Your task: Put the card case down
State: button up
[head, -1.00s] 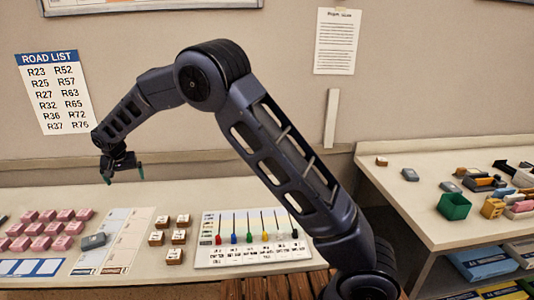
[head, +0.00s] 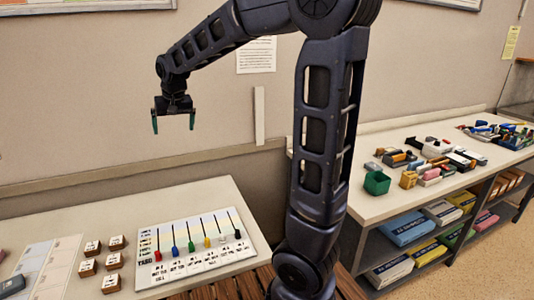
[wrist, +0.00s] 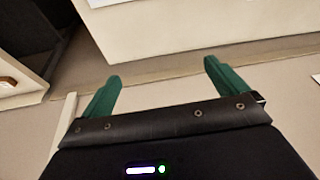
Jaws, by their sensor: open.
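My gripper (head: 174,122) is raised in front of the wall, above the back of the left table. Its two green fingers are spread and hold nothing; they also show apart in the wrist view (wrist: 162,84). A small dark grey-blue case (head: 12,286) lies at the lower left edge of the head view, partly cut off, beside a pale printed sheet (head: 45,268). I cannot tell for sure whether it is the card case. It is well apart from my gripper.
Several brown lettered blocks (head: 88,267) and a white board with coloured markers (head: 195,247) are on the left table. The right table holds a green bin (head: 377,183) and many small items. A gap separates the tables.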

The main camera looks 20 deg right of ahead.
jog(key=s+d+r, duration=0.1)
jog(key=s+d, duration=0.9)
jog(key=d, duration=0.5)
jog(key=s+d+f, duration=0.2)
jog(key=s+d, duration=0.2)
jog(key=s, duration=0.3)
jog(key=s+d+f+m+t+h, duration=0.1)
jog(key=s+d+f, duration=0.1)
jog(key=s+d, duration=0.3)
jog(key=s, duration=0.3)
jog(key=shift+f, duration=0.25)
jog(key=shift+o, duration=0.2)
jog(key=shift+w, duration=0.1)
